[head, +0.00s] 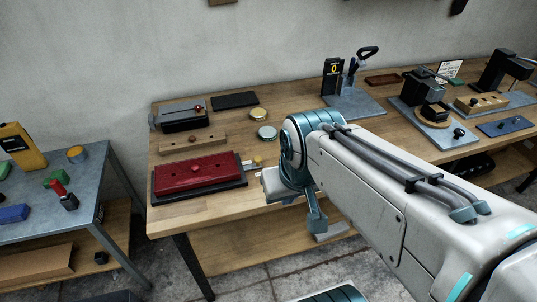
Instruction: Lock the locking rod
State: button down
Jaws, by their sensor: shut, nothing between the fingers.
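I cannot tell for sure which part is the locking rod. My gripper (254,172) is shut and empty at the end of my arm. It is near the right end of a red block (197,174), in front of and to the right of the fixture, and apart from it. My wrist partly hides the gripper, and its fingertips are small and hard to make out.
A wooden block (193,141) lies between the fixture and the red block. A dark flat pad (235,100) and round lids (267,132) are behind my gripper. Tool stands (353,100) fill the right side. A grey table (62,185) stands at left.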

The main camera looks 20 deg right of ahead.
aim_at(257, 159)
jog(key=z, duration=0.8)
jog(key=i, duration=0.5)
jog(key=u, duration=0.25)
